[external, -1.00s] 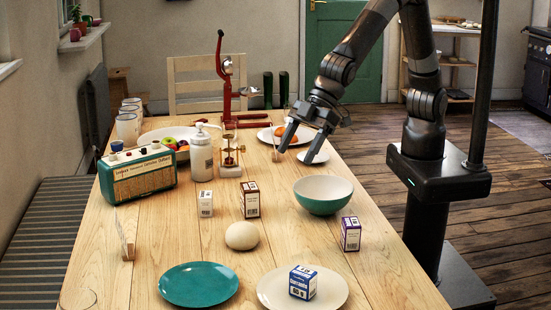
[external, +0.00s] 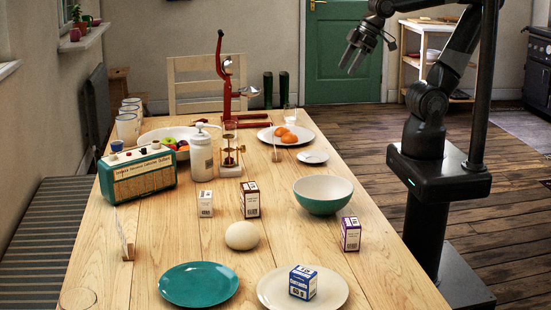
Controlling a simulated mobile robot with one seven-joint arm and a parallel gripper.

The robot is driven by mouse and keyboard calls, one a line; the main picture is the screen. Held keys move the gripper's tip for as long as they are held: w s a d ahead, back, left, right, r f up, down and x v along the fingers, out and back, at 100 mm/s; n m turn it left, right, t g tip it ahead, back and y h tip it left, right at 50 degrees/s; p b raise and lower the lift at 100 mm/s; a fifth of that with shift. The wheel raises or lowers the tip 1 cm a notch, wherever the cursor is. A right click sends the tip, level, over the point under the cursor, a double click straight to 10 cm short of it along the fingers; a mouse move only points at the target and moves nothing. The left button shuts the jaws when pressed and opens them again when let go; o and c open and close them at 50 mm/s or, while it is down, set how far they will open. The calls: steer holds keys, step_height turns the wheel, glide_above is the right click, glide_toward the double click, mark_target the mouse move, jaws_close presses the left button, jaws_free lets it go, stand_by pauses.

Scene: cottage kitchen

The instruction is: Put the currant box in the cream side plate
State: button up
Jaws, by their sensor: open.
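A blue and white box (external: 303,283), whose label appears to read Currants, stands upright on a cream plate (external: 271,292) at the near end of the table. Nothing touches the box but the plate. My gripper (external: 349,68) is open and empty, raised high beyond the far right side of the table, well away from the box and plate.
A teal plate (external: 199,285) lies left of the cream plate. A round dough-like ball (external: 241,236), a purple box (external: 351,234), a brown box (external: 250,205), a white box (external: 205,204) and a teal bowl (external: 323,196) stand behind. A radio (external: 137,175) is at left.

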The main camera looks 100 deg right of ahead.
steer(key=shift+m, duration=0.3)
steer(key=s, duration=0.1)
steer(key=s+d, duration=0.1)
steer(key=s+f, duration=0.1)
steer(key=s, duration=0.1)
steer(key=shift+d, duration=0.3)
